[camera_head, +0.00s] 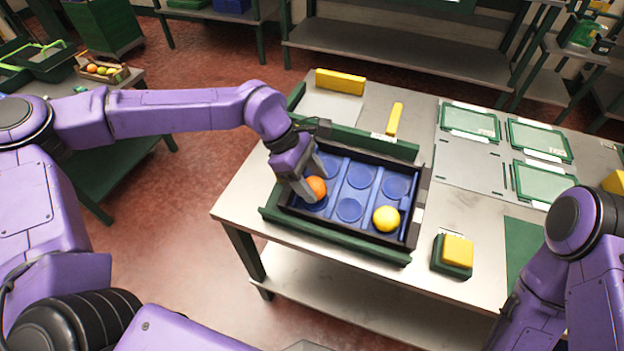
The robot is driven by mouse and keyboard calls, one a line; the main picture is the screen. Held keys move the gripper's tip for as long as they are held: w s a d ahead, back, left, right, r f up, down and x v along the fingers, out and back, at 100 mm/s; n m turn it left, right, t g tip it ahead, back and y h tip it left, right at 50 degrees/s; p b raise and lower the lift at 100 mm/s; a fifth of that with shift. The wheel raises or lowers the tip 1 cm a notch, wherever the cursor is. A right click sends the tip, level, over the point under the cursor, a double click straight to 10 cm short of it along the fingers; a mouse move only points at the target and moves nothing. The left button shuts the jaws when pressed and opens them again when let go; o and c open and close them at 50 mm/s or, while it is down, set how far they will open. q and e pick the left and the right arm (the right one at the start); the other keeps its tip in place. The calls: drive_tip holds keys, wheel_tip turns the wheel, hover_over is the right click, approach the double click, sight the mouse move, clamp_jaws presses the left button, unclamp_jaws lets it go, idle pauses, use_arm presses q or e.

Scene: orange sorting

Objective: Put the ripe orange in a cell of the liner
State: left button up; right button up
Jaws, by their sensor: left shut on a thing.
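The ripe orange (317,187) is in the grip of my left gripper (312,188), low over the left part of the blue liner (336,185). I cannot tell whether the orange touches the cell under it. The liner has several round cells and lies inside a dark crate (421,205) on the table. A yellow fruit (386,219) sits in the front right cell. The other visible cells look empty; the gripper hides part of the left side. My right arm shows at the lower right, but its gripper is out of view.
Green rails (335,236) run along the crate's front and back. A yellow block on a green base (453,255) stands right of the crate. Green-framed panels (470,123) lie at the table's right. A box of fruit (101,70) is on a far left table.

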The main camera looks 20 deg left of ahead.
use_arm(q)
drive_tip(key=shift+f, duration=0.6)
drive_tip(key=o, duration=1.1)
drive_tip(key=b+v, duration=0.1)
drive_tip(key=v, duration=1.1)
